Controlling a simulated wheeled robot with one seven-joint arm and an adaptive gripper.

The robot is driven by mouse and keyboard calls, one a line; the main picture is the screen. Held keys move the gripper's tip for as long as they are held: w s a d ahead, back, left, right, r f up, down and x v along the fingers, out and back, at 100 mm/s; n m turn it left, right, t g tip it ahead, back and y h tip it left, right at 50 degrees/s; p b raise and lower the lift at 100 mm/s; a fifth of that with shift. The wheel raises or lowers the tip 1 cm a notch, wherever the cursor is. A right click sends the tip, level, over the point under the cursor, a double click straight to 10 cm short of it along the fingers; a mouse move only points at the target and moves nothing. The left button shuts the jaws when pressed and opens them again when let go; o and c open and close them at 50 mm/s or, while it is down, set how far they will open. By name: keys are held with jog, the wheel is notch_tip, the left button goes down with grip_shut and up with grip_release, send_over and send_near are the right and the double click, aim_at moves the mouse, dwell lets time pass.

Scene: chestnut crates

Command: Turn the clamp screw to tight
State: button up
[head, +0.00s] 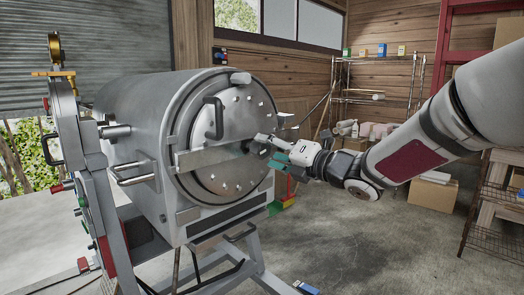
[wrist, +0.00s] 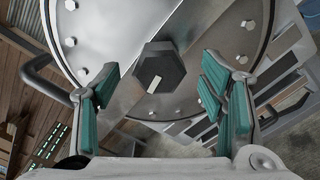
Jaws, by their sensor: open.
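The clamp screw (wrist: 160,68) is a dark hexagonal head with a small white mark on its lower edge, seen in the wrist view at the middle of the metal bar across a round steel door (head: 222,178). My gripper (wrist: 160,76) is open, with one teal-padded finger on each side of the screw head and clear gaps to both. How deep the fingers reach past the head cannot be told. In the head view my gripper (head: 268,149) is in front of the door's right part and largely hides the screw.
The door closes a large grey drum (head: 138,100) on a metal stand. A dark curved handle (head: 212,118) stands out from the door, above the bar (head: 205,157). Wire shelves (head: 375,88) and a cardboard box (head: 432,192) are behind my arm. The floor at front right is clear.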

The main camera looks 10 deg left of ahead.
aim_at(266, 149)
jog(key=shift+x, duration=1.7)
jog(key=c, duration=1.2)
